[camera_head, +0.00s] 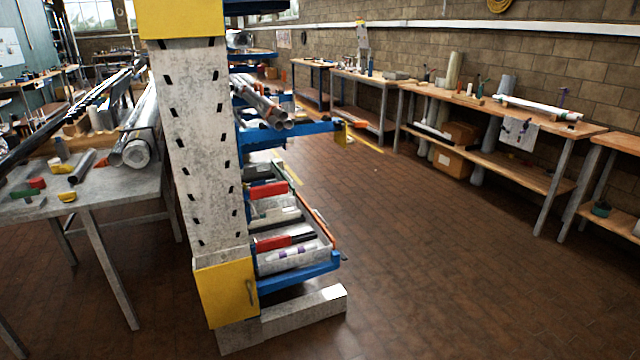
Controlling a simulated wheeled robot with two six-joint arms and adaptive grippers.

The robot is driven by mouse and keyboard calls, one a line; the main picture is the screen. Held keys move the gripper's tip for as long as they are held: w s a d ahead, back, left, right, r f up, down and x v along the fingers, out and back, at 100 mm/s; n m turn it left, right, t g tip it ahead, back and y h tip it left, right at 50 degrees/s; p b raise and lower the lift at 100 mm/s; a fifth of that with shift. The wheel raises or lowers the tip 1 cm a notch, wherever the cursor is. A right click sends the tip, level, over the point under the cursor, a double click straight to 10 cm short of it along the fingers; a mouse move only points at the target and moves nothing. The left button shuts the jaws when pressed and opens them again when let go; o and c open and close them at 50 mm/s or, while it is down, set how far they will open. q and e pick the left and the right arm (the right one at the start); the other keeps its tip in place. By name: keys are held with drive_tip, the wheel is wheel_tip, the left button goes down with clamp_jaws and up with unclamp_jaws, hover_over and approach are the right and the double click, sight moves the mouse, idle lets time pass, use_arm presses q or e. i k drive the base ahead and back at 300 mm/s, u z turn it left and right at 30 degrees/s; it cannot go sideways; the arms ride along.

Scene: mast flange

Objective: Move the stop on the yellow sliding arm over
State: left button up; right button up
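A grey upright rack (193,140) with yellow sleeves stands left of centre. Blue arms (305,137) reach out from it to the right. A small yellow piece (342,134) with an orange-red part beside it sits at the outer end of the middle blue arm. A thin yellow bar (367,140) shows just right of it, and another thin yellow bar (290,173) slants below. I cannot tell which of these is the yellow sliding arm, or make out its stop. Neither of my grippers is in view.
Metal pipes (262,106) lie on the middle blue arm. A lower blue tray (300,275) holds boxes and tubes. The rack's grey foot (305,312) juts right along the floor. A cluttered grey table (105,190) stands left, wooden workbenches (490,108) line the right wall, and open tiled floor lies between.

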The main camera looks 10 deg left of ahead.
sight(355, 124)
drive_tip(key=z, duration=0.35)
drive_tip(key=i, duration=1.7)
drive_tip(key=z, duration=0.4)
